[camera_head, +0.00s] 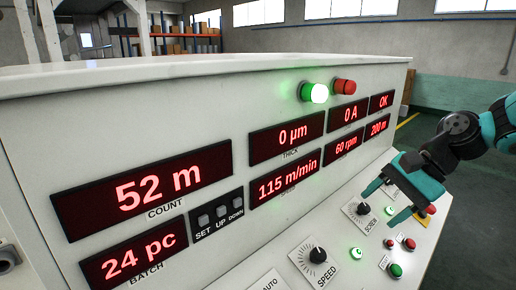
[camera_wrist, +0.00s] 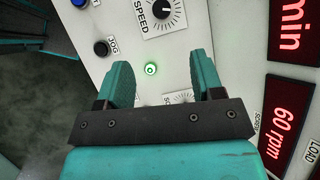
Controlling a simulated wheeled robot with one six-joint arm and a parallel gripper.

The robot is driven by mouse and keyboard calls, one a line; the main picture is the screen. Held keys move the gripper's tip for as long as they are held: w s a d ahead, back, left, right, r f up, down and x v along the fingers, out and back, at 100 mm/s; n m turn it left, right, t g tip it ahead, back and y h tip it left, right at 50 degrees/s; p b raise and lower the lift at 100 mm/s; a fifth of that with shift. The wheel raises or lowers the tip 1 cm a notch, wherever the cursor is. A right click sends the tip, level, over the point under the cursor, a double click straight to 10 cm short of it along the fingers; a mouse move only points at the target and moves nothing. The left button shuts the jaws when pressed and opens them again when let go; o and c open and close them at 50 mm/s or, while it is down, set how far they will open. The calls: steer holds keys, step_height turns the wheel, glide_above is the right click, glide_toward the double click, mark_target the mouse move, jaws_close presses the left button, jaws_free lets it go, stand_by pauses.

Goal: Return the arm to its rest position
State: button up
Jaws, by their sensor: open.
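My gripper (camera_head: 388,205) is teal with dark joints and hangs over the right part of the sloped control panel (camera_head: 282,262) in the head view. Its two fingers are apart with nothing between them. In the wrist view my gripper (camera_wrist: 160,75) is open. A lit green button (camera_wrist: 151,69) shows beyond and between the fingers there. The speed knob (camera_wrist: 162,9) lies above it in that picture. My gripper covers part of another knob.
The white machine's upright face carries red displays (camera_head: 150,190), with a lit green lamp (camera_head: 314,93) and a red lamp (camera_head: 345,86) above. Panel buttons, such as a green one (camera_head: 396,270), lie below my gripper. Open floor (camera_head: 470,215) lies to the right.

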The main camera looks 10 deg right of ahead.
steer(key=s+a+f+n+g+h+b, duration=0.1)
steer(key=s+a+n+h+b, duration=0.2)
steer(key=s+a+n, duration=1.1)
steer(key=s+n, duration=0.2)
steer(key=n, duration=0.2)
steer(key=shift+s+a+f+b, duration=0.15)
steer(key=shift+a+f+b, duration=0.15)
steer(key=shift+f+b, duration=0.1)
